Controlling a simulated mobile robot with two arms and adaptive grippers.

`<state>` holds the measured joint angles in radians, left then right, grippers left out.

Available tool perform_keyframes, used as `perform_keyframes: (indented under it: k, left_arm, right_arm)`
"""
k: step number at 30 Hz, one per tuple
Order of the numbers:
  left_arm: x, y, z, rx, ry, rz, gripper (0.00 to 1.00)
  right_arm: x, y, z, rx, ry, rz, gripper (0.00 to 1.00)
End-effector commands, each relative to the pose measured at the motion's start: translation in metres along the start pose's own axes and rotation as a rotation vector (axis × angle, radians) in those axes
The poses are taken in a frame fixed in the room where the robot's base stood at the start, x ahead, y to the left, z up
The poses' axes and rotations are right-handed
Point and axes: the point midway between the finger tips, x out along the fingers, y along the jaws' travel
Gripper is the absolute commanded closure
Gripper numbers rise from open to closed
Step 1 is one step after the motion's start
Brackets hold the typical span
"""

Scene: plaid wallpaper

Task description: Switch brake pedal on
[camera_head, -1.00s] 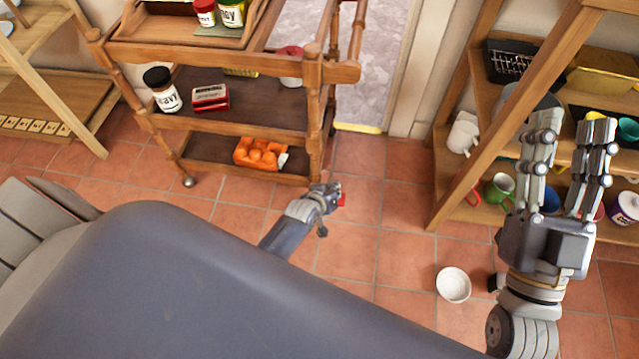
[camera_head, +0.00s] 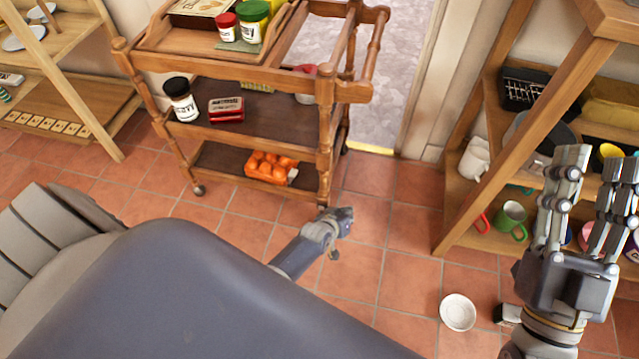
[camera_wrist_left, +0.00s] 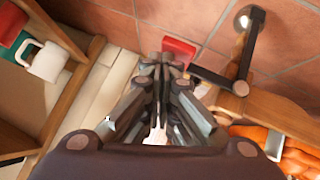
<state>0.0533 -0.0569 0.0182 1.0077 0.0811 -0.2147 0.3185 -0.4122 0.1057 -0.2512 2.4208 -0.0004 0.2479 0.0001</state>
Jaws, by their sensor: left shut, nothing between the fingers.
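A red pedal (camera_wrist_left: 178,50) shows in the left wrist view, just past my left fingertips. A black bar (camera_wrist_left: 215,80) runs from beside it toward the cart's corner. My left gripper (camera_wrist_left: 165,68) is shut and empty, its fingertips close to the pedal; I cannot tell whether they touch. In the head view my left gripper (camera_head: 345,218) is low, beside the lower corner of the wooden cart (camera_head: 325,130), and the pedal is not visible there. My right gripper (camera_head: 597,165) is raised at the right, its fingers apart and empty.
The cart carries jars, a red tin (camera_head: 226,109) and an orange egg tray (camera_head: 268,168). A wooden shelf (camera_head: 468,215) with mugs stands at the right. A white bowl (camera_head: 458,312) is on the tiled floor. Open floor lies between cart and shelf.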

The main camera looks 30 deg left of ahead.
Motion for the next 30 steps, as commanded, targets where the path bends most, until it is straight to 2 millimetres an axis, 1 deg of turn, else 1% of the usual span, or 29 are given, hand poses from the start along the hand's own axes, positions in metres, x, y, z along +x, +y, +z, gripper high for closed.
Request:
perform_keyframes:
  k: [12,15,23,30]
  left_arm:
    - [0.0,0.001,0.001,-0.001,-0.003,0.0,1.0]
    - [-0.001,0.001,0.0,-0.001,-0.003,0.0,1.0]
    - [-0.007,0.004,-0.008,0.0,-0.001,0.0,1.0]
    - [-0.013,0.007,-0.016,0.0,0.0,0.0,1.0]
  right_arm:
    - [0.001,0.0,-0.001,0.001,0.005,-0.001,0.6]
    - [0.002,0.0,0.002,0.001,-0.014,-0.001,0.6]
    - [-0.003,0.005,0.041,-0.007,-0.226,0.009,0.6]
    - [-0.019,0.011,0.08,-0.016,-0.449,0.021,0.6]
